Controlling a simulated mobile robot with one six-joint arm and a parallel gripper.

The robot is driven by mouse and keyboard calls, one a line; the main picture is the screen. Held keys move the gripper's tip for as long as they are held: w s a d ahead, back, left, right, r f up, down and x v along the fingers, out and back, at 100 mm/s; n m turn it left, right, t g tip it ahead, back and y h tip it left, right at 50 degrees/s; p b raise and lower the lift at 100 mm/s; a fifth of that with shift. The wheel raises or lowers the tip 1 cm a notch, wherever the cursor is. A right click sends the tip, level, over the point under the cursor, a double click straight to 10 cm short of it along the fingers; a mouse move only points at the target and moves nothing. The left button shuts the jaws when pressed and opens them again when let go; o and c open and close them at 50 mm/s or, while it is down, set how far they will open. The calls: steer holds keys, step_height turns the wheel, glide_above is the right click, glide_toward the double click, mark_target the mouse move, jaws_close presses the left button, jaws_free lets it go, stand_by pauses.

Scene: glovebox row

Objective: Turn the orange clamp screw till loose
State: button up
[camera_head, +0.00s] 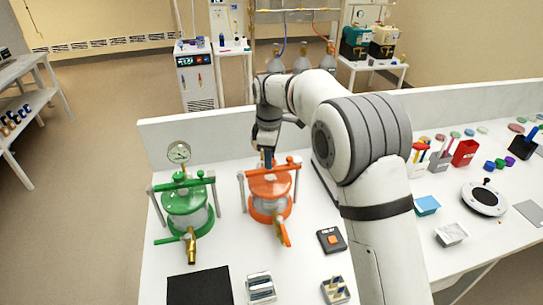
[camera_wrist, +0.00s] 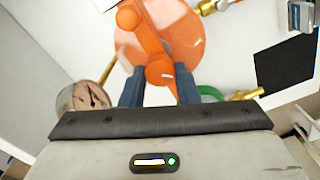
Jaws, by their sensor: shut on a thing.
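The orange vessel (camera_head: 268,184) stands on the white bench with an orange clamp bar across its top. The orange clamp screw (camera_wrist: 160,71) shows in the wrist view as a rounded head at the near end of an orange bar (camera_wrist: 145,38), above the orange lid (camera_wrist: 186,35). My gripper (camera_wrist: 159,85) has its two blue fingers on either side of the screw head and is shut on it. In the head view my gripper (camera_head: 267,158) points down onto the vessel's top. The fingers partly hide the screw there.
A green vessel (camera_head: 187,203) with a pressure gauge (camera_head: 179,152) stands close on the left. A black mat (camera_head: 199,286), a small black box with an orange button (camera_head: 331,240) and small trays lie in front. A low white wall (camera_head: 215,127) runs behind.

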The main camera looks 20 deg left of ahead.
steer(key=n, duration=0.5)
steer(key=shift+w+r+n, duration=0.2)
steer(key=shift+r+n, duration=0.05)
steer(key=shift+n, duration=0.05)
steer(key=n, duration=1)
steer(key=shift+n, duration=0.4)
steer(key=n, duration=0.4)
steer(key=shift+n, duration=0.3)
steer(key=o, duration=0.8)
steer(key=shift+f, duration=0.15)
steer(key=shift+o, duration=0.9)
steer(key=shift+s, duration=0.1)
